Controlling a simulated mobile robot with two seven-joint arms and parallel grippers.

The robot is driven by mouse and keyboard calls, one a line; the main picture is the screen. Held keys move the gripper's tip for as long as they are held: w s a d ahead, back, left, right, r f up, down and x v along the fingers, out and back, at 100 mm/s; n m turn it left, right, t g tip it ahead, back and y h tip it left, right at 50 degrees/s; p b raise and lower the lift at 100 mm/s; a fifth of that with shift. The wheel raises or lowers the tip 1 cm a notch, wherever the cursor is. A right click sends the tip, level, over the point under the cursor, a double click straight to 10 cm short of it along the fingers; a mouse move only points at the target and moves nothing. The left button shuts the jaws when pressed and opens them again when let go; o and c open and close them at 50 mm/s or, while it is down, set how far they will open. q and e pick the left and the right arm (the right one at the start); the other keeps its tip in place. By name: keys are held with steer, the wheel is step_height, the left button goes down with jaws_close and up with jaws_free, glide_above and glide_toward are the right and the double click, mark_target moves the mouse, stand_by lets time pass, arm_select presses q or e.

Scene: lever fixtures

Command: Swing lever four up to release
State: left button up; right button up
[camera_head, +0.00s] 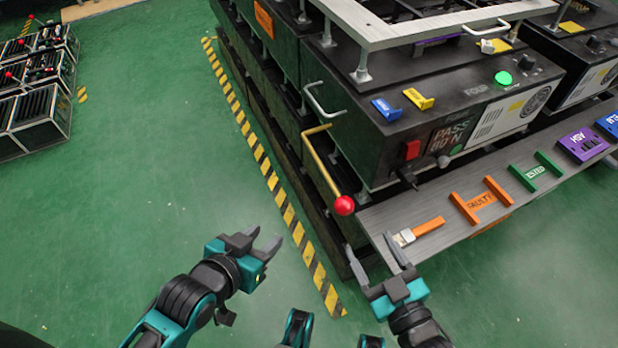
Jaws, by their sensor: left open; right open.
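Lever four is a yellow rod (321,163) with a red ball knob (344,205), mounted on the left side of the black unit marked FOUR (456,112). The rod slopes down from its pivot, with the knob at its lower end. My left gripper (264,240) is open and empty, left of and below the knob over the floor. My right gripper (375,258) is open and empty, just below and right of the knob, by the left end of the grey shelf. Neither gripper touches the lever.
The grey shelf (440,242) carries a brush (417,232), orange FAULTY tag (481,202), green TESTED tag (536,172) and purple block (583,144). A metal handle (322,102) sits above the lever.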

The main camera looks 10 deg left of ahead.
mark_target(340, 196)
arm_select(q)
steer(key=f+b, duration=0.2)
steer(key=shift+s+a+f+b, duration=0.2)
steer(key=shift+a+f+b, duration=0.1)
steer(key=shift+f+b, duration=0.05)
arm_select(e)
steer(key=x, duration=1.3)
steer(key=shift+s+a+r, duration=0.1)
steer(key=shift+a+r, duration=0.25)
arm_select(q)
steer(key=shift+w+a, duration=0.1)
steer(key=shift+a, duration=0.05)
arm_select(e)
jaws_close()
